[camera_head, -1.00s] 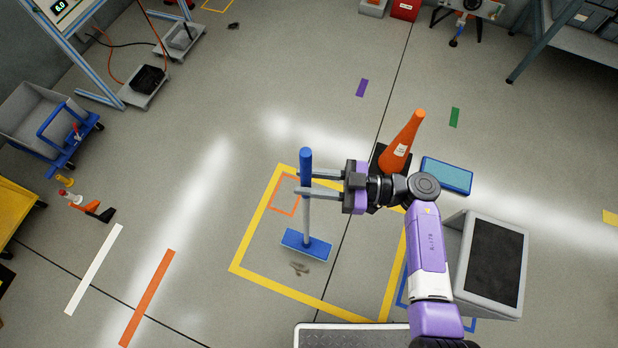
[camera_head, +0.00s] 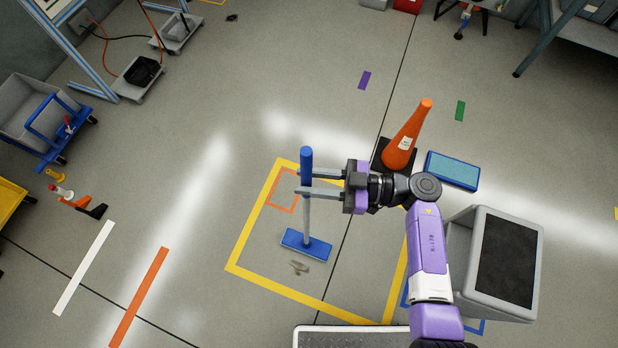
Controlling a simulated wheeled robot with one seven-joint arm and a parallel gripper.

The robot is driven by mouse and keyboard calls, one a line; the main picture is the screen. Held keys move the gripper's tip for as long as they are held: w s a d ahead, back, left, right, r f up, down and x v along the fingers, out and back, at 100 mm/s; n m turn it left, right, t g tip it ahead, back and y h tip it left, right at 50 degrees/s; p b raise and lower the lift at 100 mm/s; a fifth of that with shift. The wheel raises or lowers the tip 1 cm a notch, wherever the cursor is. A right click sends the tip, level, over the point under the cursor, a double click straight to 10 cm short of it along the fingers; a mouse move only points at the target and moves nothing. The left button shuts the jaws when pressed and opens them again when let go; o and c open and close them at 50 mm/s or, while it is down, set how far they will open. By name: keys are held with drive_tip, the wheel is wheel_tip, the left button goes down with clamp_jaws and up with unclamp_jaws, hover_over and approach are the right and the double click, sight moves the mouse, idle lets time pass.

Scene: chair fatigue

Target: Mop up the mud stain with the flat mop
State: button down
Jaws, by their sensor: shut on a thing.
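The flat mop has a blue grip on top, a grey pole (camera_head: 306,222) and a flat blue head (camera_head: 306,244). It stands roughly upright inside the yellow floor outline. My gripper (camera_head: 304,182) is shut on the mop's pole, just below and at the blue grip. The mud stain (camera_head: 299,267) is a small brown smear on the floor, just in front of the mop head's near edge. The head looks apart from the stain. Whether the head touches the floor I cannot tell.
An orange cone (camera_head: 402,145) on a black base stands behind my gripper. A blue-topped box (camera_head: 452,170) lies right of it. A grey bin with a dark top (camera_head: 506,258) stands at right. The yellow outline (camera_head: 300,293) encloses an orange square (camera_head: 283,191). Floor to the left is open.

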drive_tip(key=shift+f+b, duration=0.4)
drive_tip(key=shift+f, duration=0.25)
idle(1.3)
drive_tip(key=s+a+p, duration=0.4)
drive_tip(key=s+p, duration=0.5)
drive_tip(key=s, duration=0.5)
drive_tip(key=shift+a, duration=0.2)
idle(1.4)
